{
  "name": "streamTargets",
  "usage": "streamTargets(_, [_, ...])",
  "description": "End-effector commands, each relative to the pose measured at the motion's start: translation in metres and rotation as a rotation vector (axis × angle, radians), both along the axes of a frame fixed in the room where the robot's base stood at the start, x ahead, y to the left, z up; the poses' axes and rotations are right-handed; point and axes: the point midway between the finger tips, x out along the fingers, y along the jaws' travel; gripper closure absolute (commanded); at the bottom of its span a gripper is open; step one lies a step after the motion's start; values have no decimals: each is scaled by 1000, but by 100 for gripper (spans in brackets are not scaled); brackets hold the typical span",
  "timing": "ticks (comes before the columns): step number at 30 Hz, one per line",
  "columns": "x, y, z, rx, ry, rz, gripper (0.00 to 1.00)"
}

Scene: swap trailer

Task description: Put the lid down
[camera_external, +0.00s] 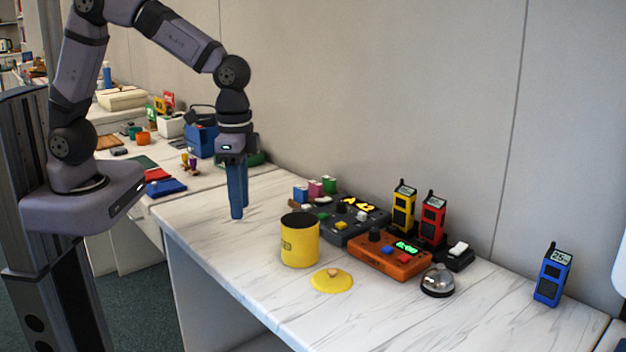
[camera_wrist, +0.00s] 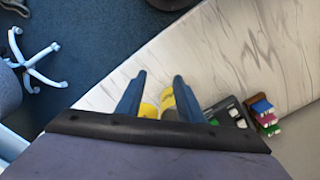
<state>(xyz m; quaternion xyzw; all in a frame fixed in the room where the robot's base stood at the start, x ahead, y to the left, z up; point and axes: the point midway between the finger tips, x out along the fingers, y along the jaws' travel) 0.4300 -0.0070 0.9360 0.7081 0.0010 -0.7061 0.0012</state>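The yellow lid (camera_external: 332,281) with a small knob lies flat on the marble-look counter, in front of the yellow canister (camera_external: 300,243). The canister stands upright with a dark open top. My gripper (camera_external: 237,214) points down above the counter, left of the canister and apart from both. In the wrist view its two blue fingers (camera_wrist: 158,88) are spread with nothing held. Beyond them two yellow patches show, likely the lid (camera_wrist: 148,110) and canister (camera_wrist: 168,99), partly hidden by the gripper body.
An orange box (camera_external: 388,262) and a dark control box (camera_external: 345,222) stand behind and right of the canister. A bell (camera_external: 437,281), yellow, red and blue (camera_external: 553,275) handheld devices and small colored blocks (camera_external: 315,188) also stand there. The counter's front left is clear.

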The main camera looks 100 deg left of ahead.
Motion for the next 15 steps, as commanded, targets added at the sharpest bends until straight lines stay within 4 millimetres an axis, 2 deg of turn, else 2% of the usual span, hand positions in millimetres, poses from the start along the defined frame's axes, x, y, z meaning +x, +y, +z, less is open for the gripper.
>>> streamTargets(1, [-22, 1, -2, 0, 0, 1, 66])
streamTargets(6, [-83, 4, -17, -1, -1, 2, 66])
streamTargets(10, [-119, 6, -28, -1, -1, 2, 66])
streamTargets(15, [-145, 6, -37, -1, 1, 2, 66])
